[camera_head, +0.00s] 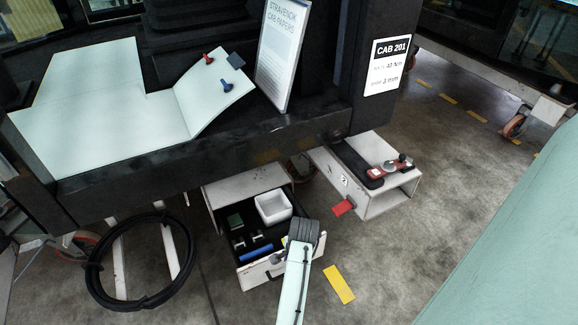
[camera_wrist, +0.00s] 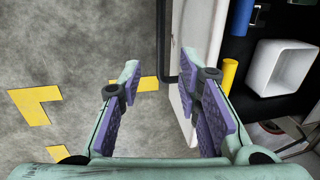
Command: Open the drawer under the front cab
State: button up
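The drawer (camera_head: 262,278) under the front cab stands pulled out of its white housing (camera_head: 222,203), with its contents in view. In the wrist view its pale front panel (camera_wrist: 196,35) runs up the picture, with a dark bar handle (camera_wrist: 161,40) along its left side. My gripper (camera_wrist: 159,68) is open, its purple-padded fingers spread wide. The handle's near end appears between the fingertips; I cannot tell whether they touch it. The right finger overlaps the panel in the picture. In the head view my arm hides part of the drawer front and the fingers.
The drawer holds a white bin (camera_head: 273,207), a green block (camera_head: 235,221) and a blue cylinder (camera_head: 257,252). A second white housing (camera_head: 392,200) with a red tab (camera_head: 343,207) stands right. A black cable coil (camera_head: 97,283) lies left.

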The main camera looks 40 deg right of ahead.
jog(key=f, duration=0.3)
jog(key=w+f, duration=0.1)
jog(key=f, duration=0.2)
jog(key=w+f+b, duration=0.1)
jog(key=f, duration=0.2)
jog(key=shift+d+f, duration=0.15)
jog(key=shift+f, duration=0.15)
jog(key=shift+c, duration=0.5)
grip_shut()
